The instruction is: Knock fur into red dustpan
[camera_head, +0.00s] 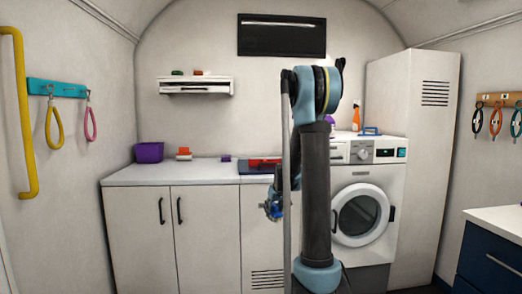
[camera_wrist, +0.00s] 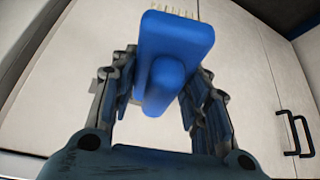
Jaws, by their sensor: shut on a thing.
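My gripper (camera_head: 272,208) hangs in front of the cabinet doors, below the counter top. In the wrist view, my gripper (camera_wrist: 160,88) is shut on a blue brush (camera_wrist: 178,36) with pale bristles along its far edge. The handle points back between the fingers. A flat red thing (camera_head: 264,161), perhaps the red dustpan, lies on a dark mat on the counter, partly behind my arm. I cannot make out any fur in either view.
The counter (camera_head: 150,174) also holds a purple bin (camera_head: 149,152) and a small red item (camera_head: 183,152). A washing machine (camera_head: 361,214) stands to the right. A wall shelf (camera_head: 195,86) hangs above. A dark blue cabinet (camera_head: 490,252) stands at the lower right.

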